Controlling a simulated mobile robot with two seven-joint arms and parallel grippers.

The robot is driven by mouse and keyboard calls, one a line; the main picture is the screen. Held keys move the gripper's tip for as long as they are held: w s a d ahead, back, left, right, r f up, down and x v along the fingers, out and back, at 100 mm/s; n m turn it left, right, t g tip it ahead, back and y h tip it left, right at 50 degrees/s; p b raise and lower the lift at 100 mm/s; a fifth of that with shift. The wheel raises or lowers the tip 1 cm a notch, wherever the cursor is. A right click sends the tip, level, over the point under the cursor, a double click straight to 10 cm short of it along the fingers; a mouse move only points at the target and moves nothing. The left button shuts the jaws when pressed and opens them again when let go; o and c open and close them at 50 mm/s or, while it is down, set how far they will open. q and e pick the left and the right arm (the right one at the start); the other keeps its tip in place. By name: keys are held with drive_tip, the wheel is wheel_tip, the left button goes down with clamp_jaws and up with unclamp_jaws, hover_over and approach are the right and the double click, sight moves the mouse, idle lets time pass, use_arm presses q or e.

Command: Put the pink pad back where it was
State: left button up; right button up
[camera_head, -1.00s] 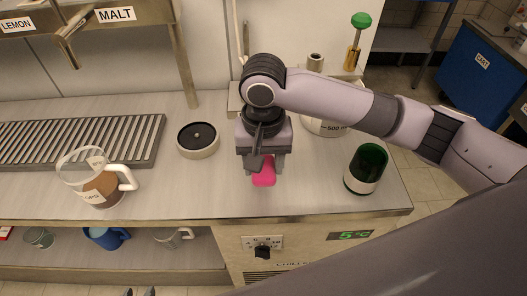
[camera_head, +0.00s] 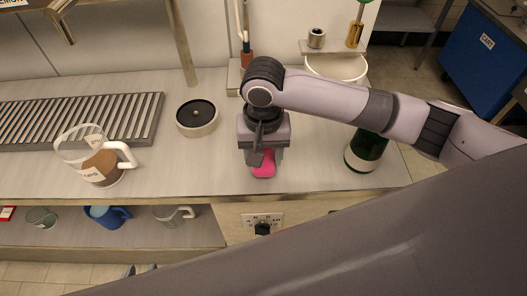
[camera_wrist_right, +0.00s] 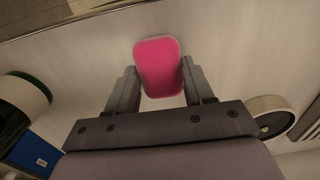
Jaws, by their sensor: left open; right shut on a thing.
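The pink pad (camera_head: 263,165) is in my right gripper (camera_head: 263,160), which is shut on it over the front part of the counter (camera_head: 310,178). In the right wrist view the pad (camera_wrist_right: 158,67) stands out between the two fingers (camera_wrist_right: 160,88), its broad rounded face to the camera. I cannot tell whether the pad touches the counter. Only the tips of my left gripper (camera_head: 141,270) show at the bottom of the head view, apart and empty, below the counter's front edge.
A round black-topped dish (camera_head: 197,118) stands left of my right gripper, with a glass jug (camera_head: 85,158) and slotted grate (camera_head: 75,123) further left. Mugs sit on the lower shelf (camera_head: 150,234).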

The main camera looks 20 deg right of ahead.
drive_tip(key=shift+f, duration=0.45)
drive_tip(key=o, duration=1)
drive_tip(key=o, duration=0.5)
drive_tip(key=shift+o, duration=0.2)
drive_tip(key=shift+r+p, duration=0.6)
drive_tip(key=shift+r, duration=3.4)
